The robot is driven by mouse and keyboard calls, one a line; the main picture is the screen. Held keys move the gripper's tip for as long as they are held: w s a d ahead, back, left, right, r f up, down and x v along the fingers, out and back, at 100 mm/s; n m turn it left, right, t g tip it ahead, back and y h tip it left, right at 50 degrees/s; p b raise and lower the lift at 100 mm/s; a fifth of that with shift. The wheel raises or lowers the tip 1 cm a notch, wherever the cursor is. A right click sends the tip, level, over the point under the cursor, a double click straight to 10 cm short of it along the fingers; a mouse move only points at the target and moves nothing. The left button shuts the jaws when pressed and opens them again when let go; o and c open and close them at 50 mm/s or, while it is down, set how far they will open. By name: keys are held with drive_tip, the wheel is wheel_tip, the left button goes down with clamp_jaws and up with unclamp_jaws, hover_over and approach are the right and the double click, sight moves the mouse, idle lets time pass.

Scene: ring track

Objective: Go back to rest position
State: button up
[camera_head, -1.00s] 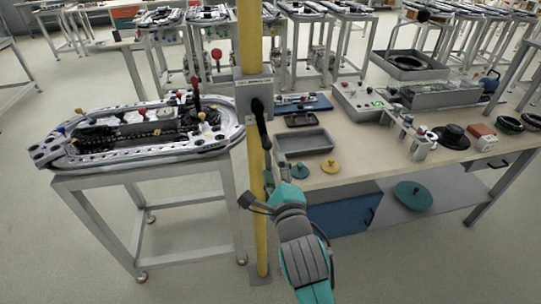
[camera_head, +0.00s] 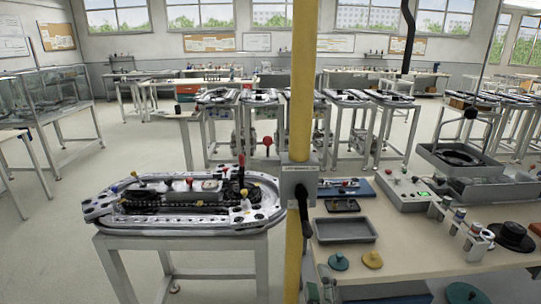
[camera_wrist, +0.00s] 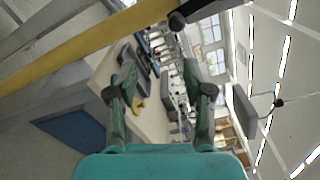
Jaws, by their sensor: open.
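My gripper (camera_wrist: 163,82) shows in the wrist view with its two green fingers spread apart and nothing between them. The wrist view is tilted, with the worktable (camera_wrist: 103,72) and the yellow post (camera_wrist: 85,45) beyond the fingers. In the head view only a small part of what seems to be my gripper shows at the bottom edge, right of the yellow post (camera_head: 301,90); most of my arm is out of that picture.
A ring track (camera_head: 185,222) stands on a frame left of the post. The worktable (camera_head: 440,262) at right holds a grey tray (camera_head: 345,230), a teal disc (camera_head: 338,262), a yellow disc (camera_head: 372,259) and a control box (camera_head: 405,193). Open floor (camera_head: 60,225) lies at left.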

drive_tip(key=s+d+f+n+g, duration=0.1)
drive_tip(key=s+d+f+n, duration=0.1)
drive_tip(key=s+f+n, duration=0.6)
drive_tip(key=s+d+f+n+g, duration=0.1)
drive_tip(key=s+d+f+n, duration=0.15)
drive_tip(key=s+f, duration=0.55)
drive_tip(key=s+d+r+n+g, duration=0.1)
drive_tip(key=s+n, duration=1)
drive_tip(key=s, duration=1.3)
drive_tip(key=shift+s+d, duration=0.2)
drive_tip(key=shift+d, duration=0.45)
drive_tip(key=shift+n, duration=0.25)
